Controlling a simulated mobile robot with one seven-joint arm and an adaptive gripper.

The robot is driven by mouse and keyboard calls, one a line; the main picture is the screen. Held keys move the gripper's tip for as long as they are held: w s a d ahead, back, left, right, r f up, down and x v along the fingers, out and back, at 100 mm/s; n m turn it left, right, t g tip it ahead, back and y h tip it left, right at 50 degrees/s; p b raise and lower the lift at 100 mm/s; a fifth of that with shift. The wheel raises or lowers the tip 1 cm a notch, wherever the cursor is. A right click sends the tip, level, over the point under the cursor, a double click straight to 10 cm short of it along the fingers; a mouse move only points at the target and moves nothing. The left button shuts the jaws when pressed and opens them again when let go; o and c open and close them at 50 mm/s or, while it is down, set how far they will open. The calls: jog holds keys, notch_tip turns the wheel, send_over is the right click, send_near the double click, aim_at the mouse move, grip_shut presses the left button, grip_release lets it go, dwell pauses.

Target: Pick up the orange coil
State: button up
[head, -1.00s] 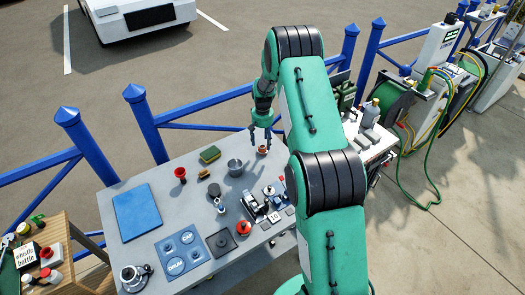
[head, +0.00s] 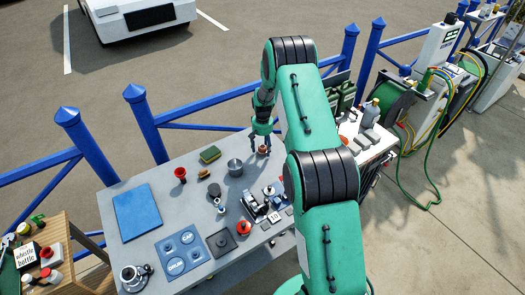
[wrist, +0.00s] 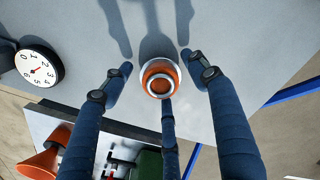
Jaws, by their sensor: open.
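The orange coil (wrist: 148,84) lies on the grey table, seen from above in the wrist view as an orange ring with white bands. In the head view it is a small orange and white thing (head: 263,150) near the table's far right edge. My gripper (wrist: 158,62) is open above it, with dark blue fingers on the left and right of the coil and a third finger below it in the picture. In the head view my gripper (head: 262,146) is right over the coil and partly hides it. Contact between fingers and coil cannot be told.
A white dial (wrist: 36,67) and an orange cone (wrist: 42,158) show in the wrist view. A blue railing (head: 215,110) runs behind the table.

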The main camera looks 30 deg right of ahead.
aim_at(262, 147)
jog(key=c, duration=1.2)
jog(key=shift+o, duration=0.2)
jog(key=shift+r, duration=0.1)
jog(key=shift+r, duration=0.7)
notch_tip(262, 147, up, 2)
jog(key=shift+r, duration=0.1)
jog(key=s+a, duration=0.2)
jog(key=s, duration=0.3)
jog(key=s+a, duration=0.2)
jog(key=s, duration=0.3)
jog(key=s+a+r, duration=0.1)
jog(key=s+a, duration=0.1)
jog(key=s, duration=0.3)
jog(key=shift+r, duration=0.1)
